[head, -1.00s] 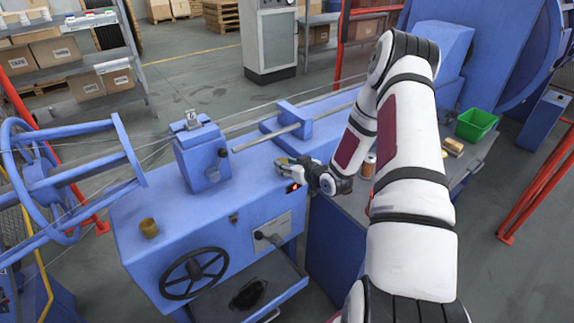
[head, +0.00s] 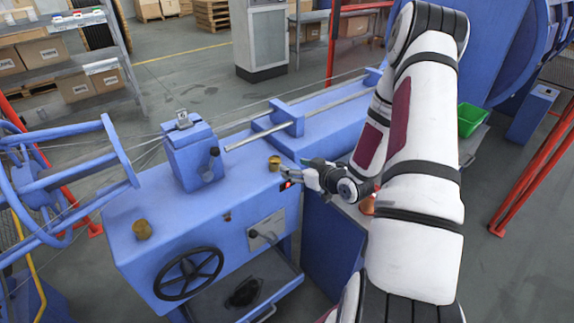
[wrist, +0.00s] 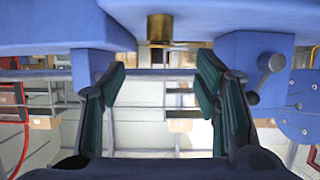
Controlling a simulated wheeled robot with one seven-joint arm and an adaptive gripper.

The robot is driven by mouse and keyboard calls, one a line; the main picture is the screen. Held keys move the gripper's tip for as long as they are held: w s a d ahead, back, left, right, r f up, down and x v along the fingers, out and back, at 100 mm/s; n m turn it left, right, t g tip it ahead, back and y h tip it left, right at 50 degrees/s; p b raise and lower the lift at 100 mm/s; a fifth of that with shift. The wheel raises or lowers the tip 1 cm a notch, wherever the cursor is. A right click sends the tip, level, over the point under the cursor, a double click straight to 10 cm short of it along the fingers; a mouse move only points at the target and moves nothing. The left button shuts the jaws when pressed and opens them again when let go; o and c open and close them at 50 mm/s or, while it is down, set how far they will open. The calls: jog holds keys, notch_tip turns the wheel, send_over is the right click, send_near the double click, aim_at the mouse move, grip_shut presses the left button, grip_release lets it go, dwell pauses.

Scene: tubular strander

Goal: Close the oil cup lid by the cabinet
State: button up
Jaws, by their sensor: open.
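A small brass oil cup (head: 274,163) stands on top of the blue machine bed (head: 215,200), near its front right edge. In the wrist view, which looks upside down, the brass cup (wrist: 160,27) hangs from the blue surface at top centre, with a wider band at its free end. I cannot tell how its lid sits. A second brass cup (head: 142,229) is at the bed's left end. My gripper (head: 285,174) is just right of and nearer than the first cup. In the wrist view my gripper (wrist: 160,72) is open and empty, fingers spread below the cup.
A grey cabinet (head: 261,42) stands on the floor behind the machine. A blue block with a knobbed lever (head: 192,155) rises left of the cup, and a metal rod (head: 255,135) runs behind it. A handwheel (head: 188,273) is on the front. A green bin (head: 471,119) is at right.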

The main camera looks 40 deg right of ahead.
jog(key=shift+v, duration=1.4)
jog(key=shift+w+r, duration=0.1)
jog(key=shift+w, duration=0.05)
jog(key=c, duration=0.7)
jog(key=shift+w+d+r+g+p, duration=0.2)
jog(key=shift+w+d+r+g, duration=0.1)
jog(key=shift+w, duration=0.1)
jog(key=shift+w+d+r+g+p, duration=0.2)
jog(key=shift+w+d, duration=0.1)
jog(key=shift+w, duration=0.15)
grip_shut()
jog(key=w+r+g+p, duration=0.25)
jog(key=r+g, duration=0.25)
jog(key=r, duration=0.5)
jog(key=b, duration=0.2)
send_over(282, 162)
jog(key=f, duration=0.7)
jog(key=shift+w+f, duration=0.25)
jog(key=shift+f, duration=0.05)
notch_tip(282, 162, down, 3)
jog(key=shift+s+f, duration=0.1)
jog(key=shift+s, duration=0.05)
jog(key=shift+f, duration=0.5)
